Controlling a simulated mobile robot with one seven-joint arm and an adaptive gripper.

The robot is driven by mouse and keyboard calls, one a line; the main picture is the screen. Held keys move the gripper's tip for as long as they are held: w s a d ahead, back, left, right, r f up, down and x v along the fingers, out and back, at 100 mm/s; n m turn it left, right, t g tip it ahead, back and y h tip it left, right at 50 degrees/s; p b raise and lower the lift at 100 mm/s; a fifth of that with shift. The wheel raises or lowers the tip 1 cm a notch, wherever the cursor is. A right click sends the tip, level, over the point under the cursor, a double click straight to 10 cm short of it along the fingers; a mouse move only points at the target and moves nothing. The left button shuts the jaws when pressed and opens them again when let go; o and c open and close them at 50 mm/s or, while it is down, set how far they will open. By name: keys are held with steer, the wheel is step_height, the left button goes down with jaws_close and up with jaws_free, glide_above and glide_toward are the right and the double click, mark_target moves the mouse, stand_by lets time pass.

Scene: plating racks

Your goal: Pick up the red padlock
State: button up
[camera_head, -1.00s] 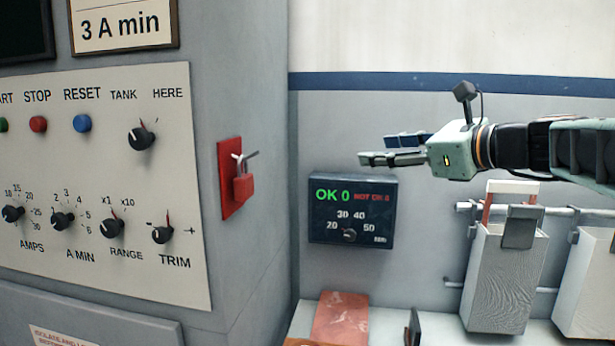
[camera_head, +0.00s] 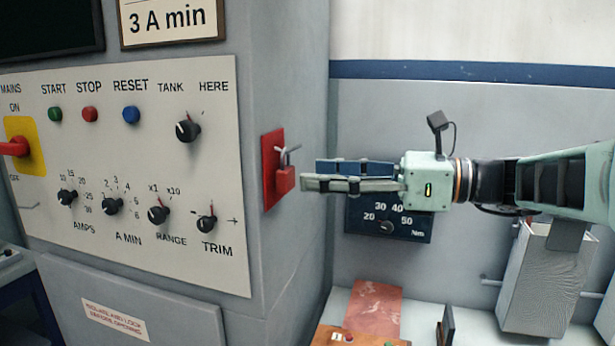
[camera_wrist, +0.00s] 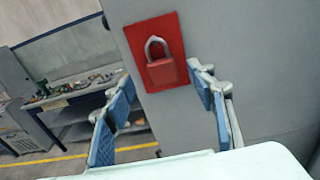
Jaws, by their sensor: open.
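The red padlock (camera_head: 284,180) hangs by its grey shackle from a hook on a red plate (camera_head: 268,160) on the side of the grey cabinet. My gripper (camera_head: 308,174) is level with it, just to its right, with the fingers pointing at it. The fingertips look apart from the padlock.
The cabinet's panel (camera_head: 130,235) carries knobs and buttons, with a red mains switch (camera_head: 15,147) at the left. A dark torque display (camera_head: 385,222) is on the wall behind my gripper. A workbench (camera_wrist: 85,110) shows at the left in the wrist view.

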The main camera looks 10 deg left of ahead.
mark_target(292, 172)
steer(key=a, duration=0.5)
steer(key=shift+w+a+f, duration=0.15)
steer(key=shift+w+f, duration=0.05)
steer(key=shift+w, duration=0.05)
steer(key=shift+c, duration=0.2)
steer(key=c, duration=1.2)
steer(key=shift+c, duration=0.2)
steer(key=shift+r, duration=0.15)
